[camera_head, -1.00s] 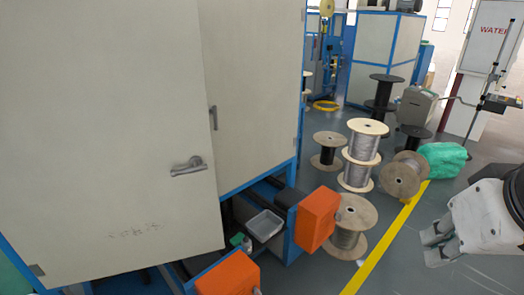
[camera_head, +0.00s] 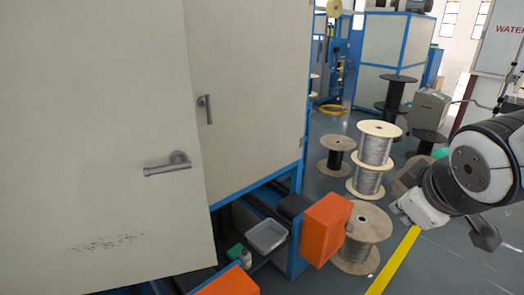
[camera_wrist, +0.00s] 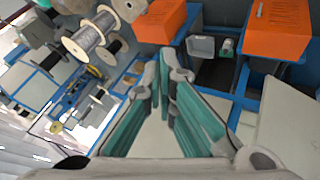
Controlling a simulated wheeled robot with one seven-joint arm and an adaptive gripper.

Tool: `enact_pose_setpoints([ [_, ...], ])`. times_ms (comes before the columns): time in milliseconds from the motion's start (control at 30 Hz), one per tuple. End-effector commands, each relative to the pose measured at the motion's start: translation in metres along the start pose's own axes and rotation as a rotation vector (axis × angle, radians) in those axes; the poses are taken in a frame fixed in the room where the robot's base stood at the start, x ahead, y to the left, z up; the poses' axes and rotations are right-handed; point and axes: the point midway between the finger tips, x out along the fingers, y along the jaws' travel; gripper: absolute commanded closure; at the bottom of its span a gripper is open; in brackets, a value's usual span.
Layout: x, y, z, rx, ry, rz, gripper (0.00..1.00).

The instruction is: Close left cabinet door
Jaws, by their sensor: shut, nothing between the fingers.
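The left cabinet door (camera_head: 90,120) is a large pale panel filling the left of the head view. It stands ajar, its free right edge in front of the neighbouring door (camera_head: 245,80). Its grey lever handle (camera_head: 167,164) is near that edge, with dark scuffs lower down. My gripper (camera_head: 402,212) is at the right of the head view, well apart from the door. In the wrist view my gripper (camera_wrist: 164,80) shows teal-padded fingers with tips together, shut and empty. A pale panel is at the wrist view's right; I cannot tell which door it is.
Orange boxes (camera_head: 326,229) (camera_wrist: 278,28) jut out below the cabinet, with a grey tray (camera_head: 266,236) between them. Several cable spools (camera_head: 376,145) stand on the floor between cabinet and arm. A yellow line (camera_head: 395,262) crosses open floor at the lower right.

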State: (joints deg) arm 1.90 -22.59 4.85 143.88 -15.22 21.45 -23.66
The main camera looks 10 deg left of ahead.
Motion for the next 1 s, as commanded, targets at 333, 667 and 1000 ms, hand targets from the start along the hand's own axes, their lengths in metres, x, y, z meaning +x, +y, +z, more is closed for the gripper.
enact_pose_setpoints([
  [333, 0.171, -0.065, -0.099, -0.832, 0.394, -0.007, 1.00],
  [667, 0.167, -0.194, -0.158, -1.253, 1.073, 0.050, 1.00],
  [1000, 0.110, -0.245, -0.169, -1.212, 1.517, 0.233, 1.00],
])
